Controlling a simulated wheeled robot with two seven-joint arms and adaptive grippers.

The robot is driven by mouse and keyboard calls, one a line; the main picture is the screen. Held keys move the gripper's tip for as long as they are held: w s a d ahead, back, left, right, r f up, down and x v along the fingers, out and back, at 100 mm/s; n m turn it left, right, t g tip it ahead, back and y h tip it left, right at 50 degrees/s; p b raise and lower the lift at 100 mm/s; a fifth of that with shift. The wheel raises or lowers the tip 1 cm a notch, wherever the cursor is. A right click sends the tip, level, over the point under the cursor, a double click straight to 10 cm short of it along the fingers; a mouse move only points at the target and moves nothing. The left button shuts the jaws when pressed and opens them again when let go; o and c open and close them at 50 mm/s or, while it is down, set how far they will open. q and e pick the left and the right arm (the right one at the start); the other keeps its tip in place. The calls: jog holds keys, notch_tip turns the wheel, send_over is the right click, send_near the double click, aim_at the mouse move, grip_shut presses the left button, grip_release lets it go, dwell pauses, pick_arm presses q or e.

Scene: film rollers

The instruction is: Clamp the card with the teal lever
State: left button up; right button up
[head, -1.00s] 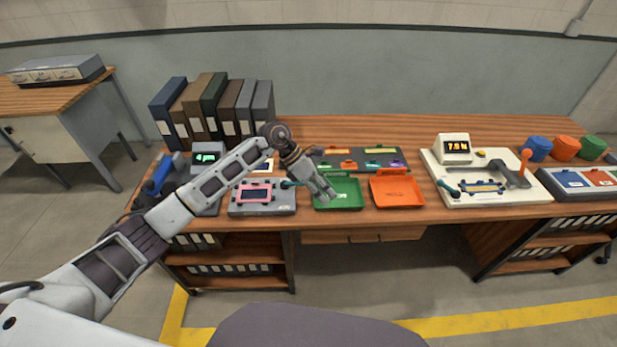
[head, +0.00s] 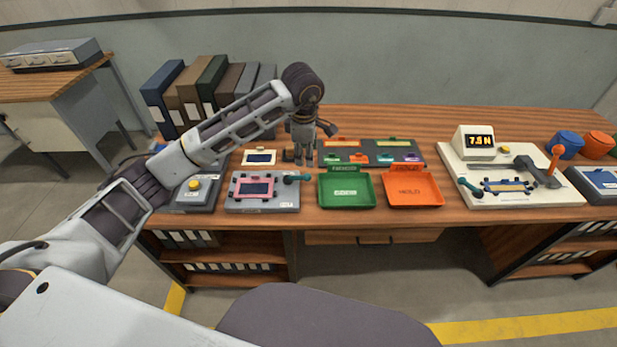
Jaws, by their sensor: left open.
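A pink-framed card (head: 253,187) with a dark window lies in a grey fixture (head: 262,206) on the left half of the bench. A teal lever (head: 297,178) sticks out at the fixture's right side. Another teal lever (head: 469,187) is on the white tester (head: 520,199) at the right, beside a blue and yellow strip (head: 505,186). My left gripper (head: 304,161) is open and points down, behind the grey fixture's lever in the picture and apart from it. I see nothing between its fingers. My right gripper is out of view.
A green tray (head: 345,203) and an orange tray (head: 412,202) stand right of the fixture. Behind them is a dark rack (head: 368,150) of small coloured pieces. Several binders (head: 212,85) stand at back left. A grey box with a yellow button (head: 193,185) is left of the fixture.

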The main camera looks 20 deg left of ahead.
aim_at(308, 175)
pick_arm(q)
jog(key=f, duration=0.4)
jog(key=w+f, duration=0.1)
jog(key=f, duration=0.3)
jog(key=w+f, duration=0.1)
jog(key=f, duration=0.3)
jog(key=shift+w+a+f, duration=0.1)
jog(key=shift+w+f, duration=0.05)
jog(key=shift+w, duration=0.05)
jog(key=shift+w+f, duration=0.1)
jog(key=shift+f, duration=0.6)
jog(key=c, duration=0.6)
grip_shut()
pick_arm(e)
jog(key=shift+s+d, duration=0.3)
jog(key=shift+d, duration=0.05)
